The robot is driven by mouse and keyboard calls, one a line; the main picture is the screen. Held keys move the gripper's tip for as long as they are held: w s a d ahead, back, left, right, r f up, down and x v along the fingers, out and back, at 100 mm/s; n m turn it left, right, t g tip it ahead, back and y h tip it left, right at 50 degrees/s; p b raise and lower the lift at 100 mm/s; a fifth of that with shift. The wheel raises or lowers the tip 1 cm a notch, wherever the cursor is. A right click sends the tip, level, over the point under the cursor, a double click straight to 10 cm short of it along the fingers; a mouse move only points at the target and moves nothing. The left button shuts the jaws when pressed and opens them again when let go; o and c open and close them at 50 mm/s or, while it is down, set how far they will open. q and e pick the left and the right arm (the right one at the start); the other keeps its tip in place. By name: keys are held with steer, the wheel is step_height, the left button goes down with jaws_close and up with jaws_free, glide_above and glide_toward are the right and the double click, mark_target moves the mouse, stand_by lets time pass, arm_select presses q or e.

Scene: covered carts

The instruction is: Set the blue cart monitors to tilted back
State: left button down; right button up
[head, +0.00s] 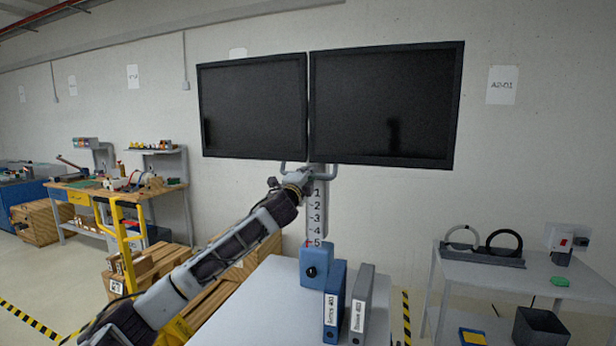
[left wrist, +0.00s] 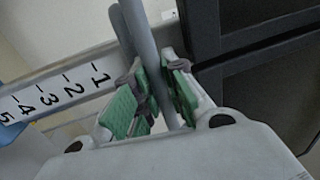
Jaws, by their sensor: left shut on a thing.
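Two black monitors, left (head: 252,105) and right (head: 385,105), hang side by side on a grey post (head: 317,215) with a printed 1 to 5 scale. The post rises from a blue block (head: 314,265) on the cart top. Their exact tilt is hard to tell. A grey handle bar (head: 333,172) runs below the monitors. My left gripper (head: 302,178) is at this bar, just under the monitors' inner corners. In the left wrist view, the green-padded fingers (left wrist: 158,95) are shut on the grey bar (left wrist: 144,40). My right gripper is not in view.
A blue binder (head: 334,302) and a grey binder (head: 362,304) stand on the cart top (head: 270,300). A grey table (head: 490,280) with headphone-like rings is at right. A workbench (head: 115,188), wooden crates and a yellow trolley (head: 125,235) are at left.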

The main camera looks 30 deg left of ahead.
arm_select(q)
steer(key=s+d+r, duration=0.1)
steer(key=s+r, duration=0.1)
steer(key=s, duration=0.4)
steer(key=shift+d+r, duration=0.3)
steer(key=c, duration=1.8)
jaws_free()
steer(key=shift+o, duration=0.4)
steer(key=shift+s+r, duration=0.1)
steer(key=shift+s, duration=0.15)
steer(key=shift+w, duration=0.1)
